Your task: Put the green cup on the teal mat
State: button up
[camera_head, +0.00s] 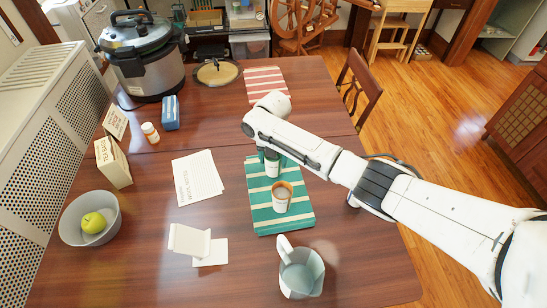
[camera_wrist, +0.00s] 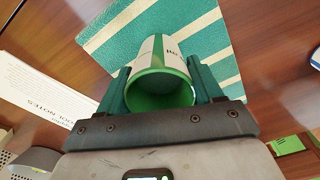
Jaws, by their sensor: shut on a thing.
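The green cup (camera_wrist: 160,80), white outside with a green band and a green inside, sits between the fingers of my gripper (camera_wrist: 158,68) in the wrist view. My gripper is shut on it. In the head view the cup (camera_head: 272,167) shows just below my wrist, partly hidden by the arm. The teal mat (camera_head: 263,222), with cream stripes, lies on the table; its far part is behind my arm. The cup is over or on the mat's far end; I cannot tell whether it touches. The mat (camera_wrist: 118,45) also shows beyond the cup in the wrist view.
A second cup (camera_head: 282,199) with an orange-brown rim stands on the mat's middle. A grey pitcher (camera_head: 300,274) stands near the mat's front edge. Papers (camera_head: 197,178) and a white stand (camera_head: 190,240) lie left. A red striped mat (camera_head: 265,82) lies farther back.

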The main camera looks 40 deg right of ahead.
jog(key=shift+f, duration=0.25)
jog(key=shift+f, duration=0.1)
jog(key=o, duration=1.2)
notch_tip(320, 180, up, 12)
jog(key=shift+r+b, duration=0.2)
jog(key=shift+b, duration=0.4)
